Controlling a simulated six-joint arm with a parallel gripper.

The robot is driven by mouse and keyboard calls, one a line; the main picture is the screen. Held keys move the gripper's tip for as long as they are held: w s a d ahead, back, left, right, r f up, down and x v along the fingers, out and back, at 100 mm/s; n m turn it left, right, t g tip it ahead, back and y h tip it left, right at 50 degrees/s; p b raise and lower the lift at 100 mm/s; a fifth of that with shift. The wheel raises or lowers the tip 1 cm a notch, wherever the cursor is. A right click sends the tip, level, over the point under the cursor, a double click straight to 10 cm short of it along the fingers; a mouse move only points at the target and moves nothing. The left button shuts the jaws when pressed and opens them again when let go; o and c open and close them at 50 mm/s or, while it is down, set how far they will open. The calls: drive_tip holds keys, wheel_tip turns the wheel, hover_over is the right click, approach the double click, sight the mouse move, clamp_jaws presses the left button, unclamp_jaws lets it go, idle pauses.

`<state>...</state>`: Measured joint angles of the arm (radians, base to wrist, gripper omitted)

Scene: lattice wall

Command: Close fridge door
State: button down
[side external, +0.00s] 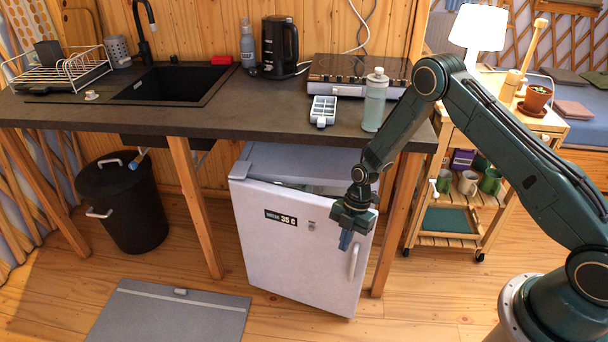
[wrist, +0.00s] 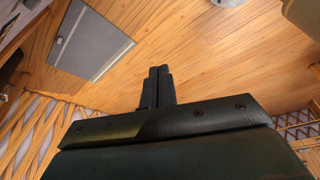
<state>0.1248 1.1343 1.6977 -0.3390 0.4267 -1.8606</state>
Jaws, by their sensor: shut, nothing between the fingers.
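The small white fridge (side external: 262,158) stands under the counter. Its door (side external: 285,250) is ajar, with a gap along the top between door and body. The door carries a "35 C" label and a vertical handle (side external: 355,258) near its right edge. My gripper (side external: 346,240) is in front of the upper right part of the door, above and left of the handle, fingers pointing down. I cannot tell whether it touches the door. In the wrist view my gripper (wrist: 158,72) has its fingers together and empty, with wooden floor beyond.
A counter leg (side external: 398,225) stands right of the fridge, with a wooden shelf cart (side external: 455,240) beyond. A black bin (side external: 125,205) is at the left. A grey floor panel (side external: 170,315) lies front left and shows in the wrist view (wrist: 92,42). Open floor lies before the door.

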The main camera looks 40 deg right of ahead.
drive_tip(key=a+m+t, duration=0.1)
drive_tip(key=a+m, duration=0.4)
drive_tip(key=a, duration=1.4)
drive_tip(key=shift+s+a+t, duration=0.15)
drive_tip(key=shift+a+t, duration=0.25)
drive_tip(key=d+r+m+t+h, duration=0.1)
drive_tip(key=d+r+m+h, duration=0.2)
drive_tip(key=d+m, duration=0.8)
drive_tip(key=d+r+m+h, duration=0.4)
drive_tip(key=d+m, duration=0.7)
drive_tip(key=m, duration=0.6)
drive_tip(key=shift+w+d+r+t, duration=0.15)
drive_tip(key=shift+w+d+t, duration=0.2)
drive_tip(key=shift+d+t, duration=0.05)
